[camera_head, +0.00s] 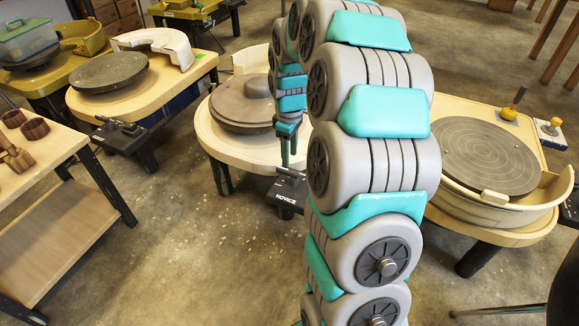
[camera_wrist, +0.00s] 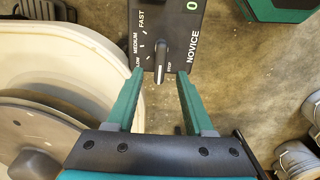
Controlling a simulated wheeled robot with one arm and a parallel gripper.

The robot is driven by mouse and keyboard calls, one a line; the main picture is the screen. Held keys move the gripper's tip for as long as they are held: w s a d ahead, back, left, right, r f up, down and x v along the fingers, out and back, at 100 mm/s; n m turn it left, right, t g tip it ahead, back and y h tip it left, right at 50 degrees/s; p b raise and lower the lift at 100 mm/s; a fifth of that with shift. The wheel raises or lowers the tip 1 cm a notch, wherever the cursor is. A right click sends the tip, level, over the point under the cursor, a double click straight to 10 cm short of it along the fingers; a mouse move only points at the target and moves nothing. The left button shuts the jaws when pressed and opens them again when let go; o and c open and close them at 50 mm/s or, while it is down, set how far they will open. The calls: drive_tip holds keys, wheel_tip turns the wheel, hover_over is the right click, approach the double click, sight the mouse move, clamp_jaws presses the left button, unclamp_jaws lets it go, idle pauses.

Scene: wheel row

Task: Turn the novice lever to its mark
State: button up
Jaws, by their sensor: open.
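The novice lever (camera_wrist: 161,60) is a dark handle on a black control box (camera_wrist: 185,35) marked NOVICE, in the wrist view. It lies roughly along the gap between my fingers, with its near end beside the STOP label. LOW, MEDIUM and FAST are printed to its left with white ticks. My gripper (camera_wrist: 160,73) is open, its two teal fingers on either side of the lever's near end, with gaps visible on both sides. In the head view, the box (camera_head: 287,194) hangs at the front of the middle wheel, and my gripper (camera_head: 288,158) is just above it.
The middle wheel's pale round table (camera_head: 228,148) with a grey wheel head is left of my gripper. Other wheels stand left (camera_head: 108,70) and right (camera_head: 485,155). A wooden shelf table (camera_head: 60,145) is at far left. The concrete floor in front is clear.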

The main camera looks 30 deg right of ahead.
sight(290, 170)
wheel_tip(290, 170, down, 6)
drive_tip(key=shift+r, duration=0.25)
drive_tip(key=shift+c, duration=0.2)
clamp_jaws()
idle(0.4)
